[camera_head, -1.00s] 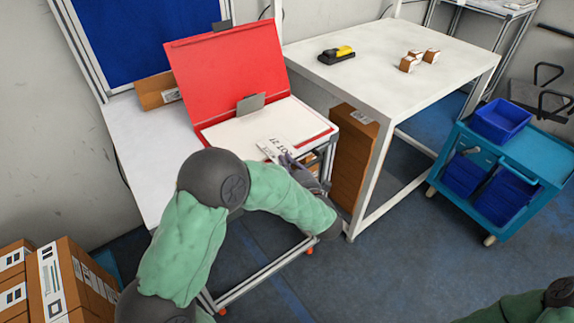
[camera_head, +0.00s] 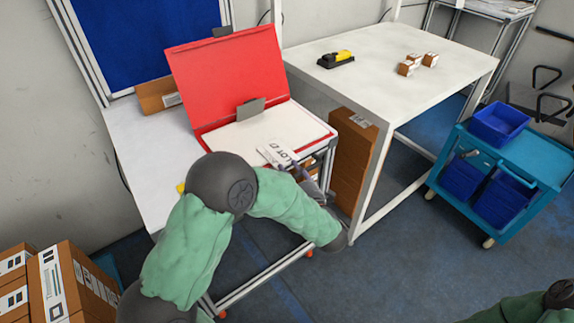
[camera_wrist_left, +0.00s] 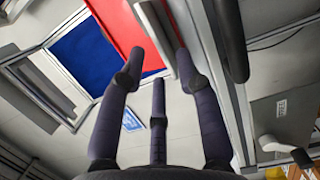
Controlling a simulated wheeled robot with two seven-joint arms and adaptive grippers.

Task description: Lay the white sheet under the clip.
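The white sheet (camera_head: 276,152) with dark print sits at the fingertips of my left gripper (camera_head: 294,166), over the near right part of the white board in the open red case. In the left wrist view, the dark fingers (camera_wrist_left: 160,55) close around a pale strip that looks like the sheet seen edge-on. The grey clip (camera_head: 250,108) stands at the board's back edge, by the red lid's base. The sheet is apart from it, on the near side. My right gripper is out of view; only part of that arm shows at bottom right.
The red lid (camera_head: 232,70) leans upright behind the board (camera_head: 255,128). A white table (camera_head: 400,75) on the right holds a black-and-yellow scanner (camera_head: 336,59) and several small boxes. Tall brown cartons (camera_head: 352,165) stand close right of my gripper. A blue cart (camera_head: 535,150) is farther right.

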